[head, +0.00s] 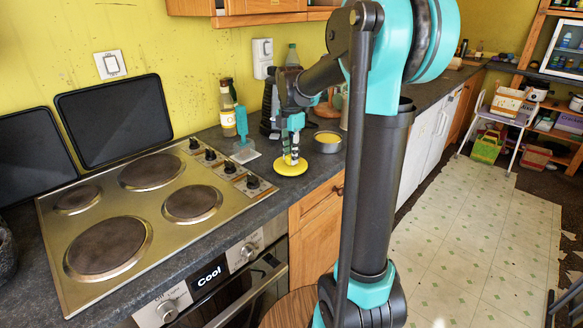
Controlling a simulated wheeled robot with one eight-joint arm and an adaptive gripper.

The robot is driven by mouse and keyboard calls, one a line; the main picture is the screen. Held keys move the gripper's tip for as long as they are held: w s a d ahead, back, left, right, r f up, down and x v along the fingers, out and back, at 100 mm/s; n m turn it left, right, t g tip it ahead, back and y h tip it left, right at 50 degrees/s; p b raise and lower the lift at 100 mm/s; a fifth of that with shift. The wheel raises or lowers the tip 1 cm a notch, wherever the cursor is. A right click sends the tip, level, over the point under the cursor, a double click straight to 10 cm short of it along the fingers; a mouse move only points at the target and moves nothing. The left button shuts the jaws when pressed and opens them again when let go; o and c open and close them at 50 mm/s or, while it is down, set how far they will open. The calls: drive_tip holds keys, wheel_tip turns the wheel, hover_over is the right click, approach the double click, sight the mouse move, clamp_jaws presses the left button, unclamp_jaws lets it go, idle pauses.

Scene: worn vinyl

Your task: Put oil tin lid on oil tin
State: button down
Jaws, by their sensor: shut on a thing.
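My gripper (291,156) points down over the counter, just right of the stove, and is shut on the yellow round oil tin lid (286,169). The lid lies low, at or very near the counter top; I cannot tell whether it touches. The oil tin (328,145), a low round metal tin with yellow inside, stands open on the counter a little right of and behind the lid. The lid is apart from the tin. The fingers hide part of the lid.
The stove (150,200) with several hotplates is at the left. A labelled bottle (228,112) and a teal brush-like tool (242,127) stand behind the gripper. Another bottle (292,56) stands near the wall. My arm hides part of the counter on the right.

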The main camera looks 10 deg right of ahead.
drive_tip(key=shift+r, duration=0.15)
drive_tip(key=shift+r, duration=1.6)
drive_tip(key=shift+r, duration=0.15)
drive_tip(key=shift+r, duration=2.2)
drive_tip(key=shift+w+d, duration=0.15)
drive_tip(key=shift+d, duration=0.1)
drive_tip(key=shift+n, duration=0.9)
drive_tip(key=shift+w+d+f, duration=0.5)
drive_tip(key=shift+w+d, duration=1.6)
drive_tip(key=shift+d, duration=0.65)
drive_tip(key=shift+w+d+f, duration=0.45)
drive_tip(key=shift+w+d, duration=1.7)
drive_tip(key=shift+d, duration=0.6)
drive_tip(key=shift+w+d+f, duration=0.5)
drive_tip(key=shift+w+d, duration=1.6)
drive_tip(key=shift+d, duration=0.65)
drive_tip(key=shift+f, duration=0.15)
drive_tip(key=shift+f, duration=0.25)
